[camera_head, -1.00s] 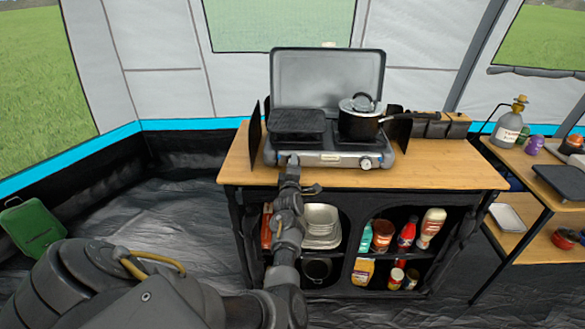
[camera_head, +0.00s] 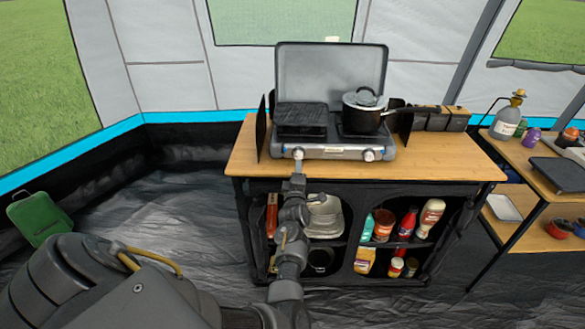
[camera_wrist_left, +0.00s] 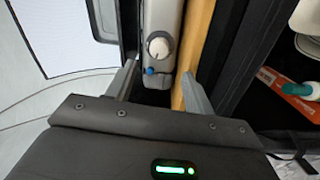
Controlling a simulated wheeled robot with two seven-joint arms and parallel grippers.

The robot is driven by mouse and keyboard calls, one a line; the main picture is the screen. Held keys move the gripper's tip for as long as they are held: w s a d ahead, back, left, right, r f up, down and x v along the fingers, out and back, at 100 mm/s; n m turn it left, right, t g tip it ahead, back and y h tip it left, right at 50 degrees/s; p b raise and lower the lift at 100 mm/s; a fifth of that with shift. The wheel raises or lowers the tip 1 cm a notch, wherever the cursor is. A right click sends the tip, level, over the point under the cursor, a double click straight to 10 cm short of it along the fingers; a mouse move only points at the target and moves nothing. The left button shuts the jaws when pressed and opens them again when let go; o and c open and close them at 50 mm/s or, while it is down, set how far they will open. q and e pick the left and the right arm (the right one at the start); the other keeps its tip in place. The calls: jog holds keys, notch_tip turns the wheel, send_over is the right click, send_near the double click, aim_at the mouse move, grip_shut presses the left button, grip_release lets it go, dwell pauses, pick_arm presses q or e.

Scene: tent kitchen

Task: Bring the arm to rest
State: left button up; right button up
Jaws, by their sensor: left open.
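My left gripper (camera_head: 298,170) is in front of the camp stove, just below its left knob (camera_head: 298,153). In the left wrist view the gripper (camera_wrist_left: 160,86) has its two fingers apart with nothing between them. The stove's white knob (camera_wrist_left: 158,47) and a small blue button (camera_wrist_left: 149,71) lie beyond the fingertips. The stove (camera_head: 335,153) stands with its lid up on the wooden counter (camera_head: 420,165). My left arm reaches in from the lower left. My right gripper is not in view.
A lidded pot (camera_head: 362,112) sits on the right burner and a dark griddle (camera_head: 301,118) on the left. Shelves under the counter hold bottles, cans and dishes (camera_head: 325,215). A side table (camera_head: 545,165) stands at right. The floor at left is open, with a green case (camera_head: 40,218).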

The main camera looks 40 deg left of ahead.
pick_arm(q)
jog(key=shift+s+d+r, duration=0.1)
jog(key=shift+d, duration=0.15)
jog(key=shift+d, duration=0.1)
dwell(0.3)
